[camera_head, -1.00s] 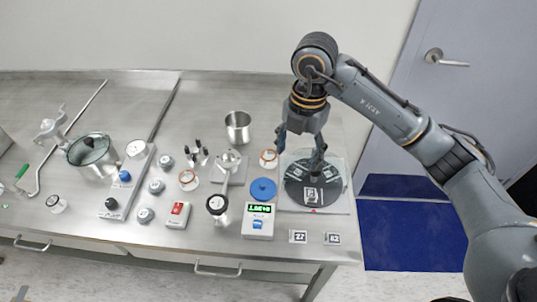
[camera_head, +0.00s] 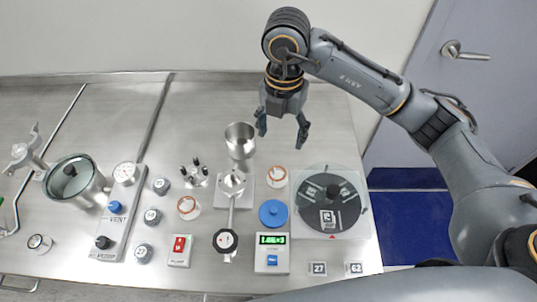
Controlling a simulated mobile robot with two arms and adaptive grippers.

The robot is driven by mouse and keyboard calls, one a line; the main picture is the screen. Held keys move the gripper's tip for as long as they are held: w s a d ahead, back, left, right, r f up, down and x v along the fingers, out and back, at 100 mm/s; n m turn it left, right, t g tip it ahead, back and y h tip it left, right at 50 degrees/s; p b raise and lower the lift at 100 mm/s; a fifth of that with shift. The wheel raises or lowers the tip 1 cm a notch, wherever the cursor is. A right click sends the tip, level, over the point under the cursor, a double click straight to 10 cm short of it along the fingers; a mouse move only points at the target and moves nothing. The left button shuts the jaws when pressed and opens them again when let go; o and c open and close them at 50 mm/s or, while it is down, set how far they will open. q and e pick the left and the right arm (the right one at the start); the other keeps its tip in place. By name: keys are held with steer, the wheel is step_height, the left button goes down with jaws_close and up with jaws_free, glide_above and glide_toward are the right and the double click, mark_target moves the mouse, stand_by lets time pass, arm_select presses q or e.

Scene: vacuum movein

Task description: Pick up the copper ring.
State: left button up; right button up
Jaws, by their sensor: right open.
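Two small round pieces with copper-coloured rims show on the steel bench. One copper-rimmed piece (camera_head: 277,176) is left of the dark round plate, and the other copper-rimmed piece (camera_head: 188,207) is further left. I cannot tell which of them is the copper ring, or whether each is a loose ring or a ring in a dish. My right gripper (camera_head: 281,136) is open and empty, its fingers pointing down. In the picture it is just above the nearer copper-rimmed piece; its height over the bench is unclear. My left gripper is not in view.
A steel cup (camera_head: 240,141) stands left of the right gripper. A funnel-like stand (camera_head: 232,185), a blue disc (camera_head: 273,213) and a green-display box (camera_head: 271,251) are close by. The dark round plate (camera_head: 318,216) with a black knob is to the right. The bench's back is clear.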

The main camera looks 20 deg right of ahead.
step_height(320, 180, down, 13)
steer(key=p, duration=0.3)
steer(key=shift+a+r, duration=0.15)
steer(key=shift+r, duration=0.05)
steer(key=shift+w+f, duration=0.15)
steer(key=shift+f, duration=0.35)
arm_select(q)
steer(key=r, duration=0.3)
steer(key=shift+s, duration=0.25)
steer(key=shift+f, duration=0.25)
arm_select(e)
steer(key=shift+f, duration=0.25)
steer(key=c, duration=0.9)
